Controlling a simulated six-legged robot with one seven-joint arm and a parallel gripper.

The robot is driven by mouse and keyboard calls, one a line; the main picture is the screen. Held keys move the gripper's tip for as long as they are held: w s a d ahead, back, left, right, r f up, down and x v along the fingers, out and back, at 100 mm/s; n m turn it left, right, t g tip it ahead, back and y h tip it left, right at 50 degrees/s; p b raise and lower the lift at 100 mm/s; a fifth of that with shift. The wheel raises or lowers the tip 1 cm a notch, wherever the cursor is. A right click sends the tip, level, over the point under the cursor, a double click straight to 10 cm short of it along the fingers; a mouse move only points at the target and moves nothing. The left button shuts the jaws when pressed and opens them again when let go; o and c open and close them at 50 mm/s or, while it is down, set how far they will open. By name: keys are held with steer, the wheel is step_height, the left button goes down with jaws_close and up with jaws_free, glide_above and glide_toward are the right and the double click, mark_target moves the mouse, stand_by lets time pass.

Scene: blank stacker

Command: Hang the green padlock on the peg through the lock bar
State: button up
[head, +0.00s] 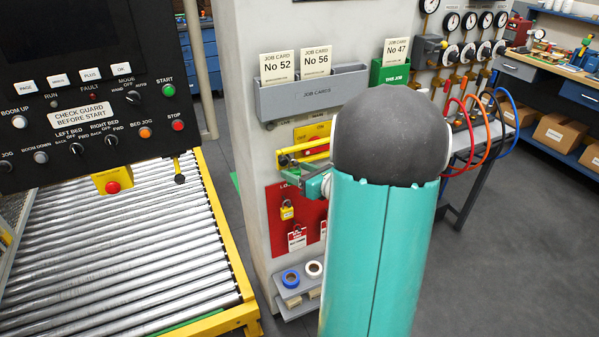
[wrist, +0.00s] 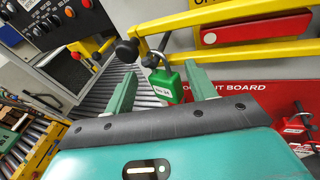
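In the wrist view the green padlock (wrist: 167,86) hangs upright with a white label on its face. Its grey shackle loops up at the dark peg (wrist: 150,61) by the left end of the yellow lock bar (wrist: 220,12); whether it fully encircles the peg is hard to tell. My gripper (wrist: 160,72) is open, one teal finger on each side of the padlock, with a visible gap on both sides. In the head view my arm hides the padlock and most of my gripper; the yellow bar (head: 303,148) shows left of the arm.
A red switch handle (wrist: 256,30) sits between the yellow bars. The red lockout board (head: 290,235) with a yellow padlock (head: 287,210) and tags is below. The roller conveyor (head: 120,240) and control panel (head: 85,100) stand left. Open floor (head: 500,240) lies right.

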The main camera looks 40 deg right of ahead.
steer(key=shift+o, duration=0.7)
steer(key=s+r, duration=0.2)
steer(key=s, duration=1.1)
steer(key=shift+s+d+r, duration=0.2)
steer(key=shift+s+d, duration=0.1)
steer(key=shift+d, duration=0.1)
